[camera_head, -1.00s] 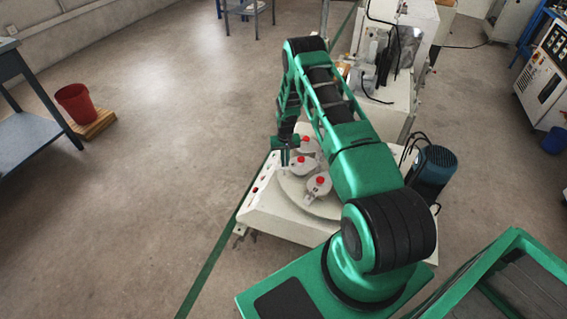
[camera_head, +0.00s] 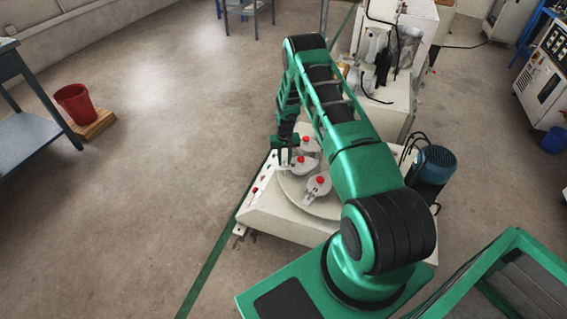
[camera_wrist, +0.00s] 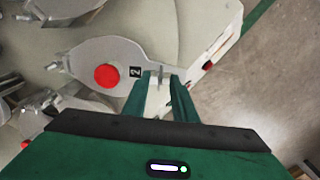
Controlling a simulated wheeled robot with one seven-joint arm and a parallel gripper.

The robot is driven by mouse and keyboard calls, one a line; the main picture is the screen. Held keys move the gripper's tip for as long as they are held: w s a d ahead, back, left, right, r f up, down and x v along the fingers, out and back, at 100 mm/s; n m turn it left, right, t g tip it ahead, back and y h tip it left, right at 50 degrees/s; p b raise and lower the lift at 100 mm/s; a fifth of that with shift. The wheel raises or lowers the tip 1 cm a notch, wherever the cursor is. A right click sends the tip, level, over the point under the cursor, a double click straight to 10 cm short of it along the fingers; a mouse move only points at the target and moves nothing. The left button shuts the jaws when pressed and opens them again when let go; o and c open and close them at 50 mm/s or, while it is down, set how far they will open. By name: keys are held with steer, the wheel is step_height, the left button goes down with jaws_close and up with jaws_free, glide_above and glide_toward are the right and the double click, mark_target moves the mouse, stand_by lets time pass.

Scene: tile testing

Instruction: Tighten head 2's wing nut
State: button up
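Head 2 (camera_wrist: 90,62) is a pale grey plate with a red knob (camera_wrist: 106,76) and a black "2" label (camera_wrist: 135,71). In the head view, the middle red-knobbed head (camera_head: 303,167) is the one beside my gripper (camera_head: 285,160). My gripper (camera_wrist: 162,80) points down at the label end of head 2 in the wrist view. Its two green fingers stand apart. A small grey wing nut (camera_wrist: 161,71) shows between the fingertips, with a narrow gap seeming to remain. Its lower part is hard to make out.
Two other red-knobbed heads (camera_head: 306,140) (camera_head: 319,184) sit close by on the round plate (camera_head: 289,187) of the white machine (camera_head: 270,215). A blue motor (camera_head: 434,165) stands at its right.

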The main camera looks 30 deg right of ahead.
step_height(320, 180, up, 10)
stand_by(0.4)
stand_by(0.4)
step_height(320, 180, up, 19)
glide_above(284, 162)
steer(key=s+d, duration=0.1)
steer(key=s, duration=0.5)
steer(key=s+a+r+h, duration=0.1)
steer(key=s+r, duration=1)
steer(key=r, duration=0.3)
steer(key=s+a+r, duration=0.3)
steer(key=s, duration=0.7)
steer(key=s+a+r+m, duration=0.1)
steer(key=s+a+r, duration=0.2)
steer(key=s, duration=0.6)
steer(key=s+a+r+y, duration=0.1)
steer(key=s+a+r, duration=0.1)
steer(key=s, duration=0.8)
steer(key=shift+s+a+r+m, duration=0.35)
steer(key=shift+a+r+m, duration=0.05)
steer(key=shift+r, duration=0.15)
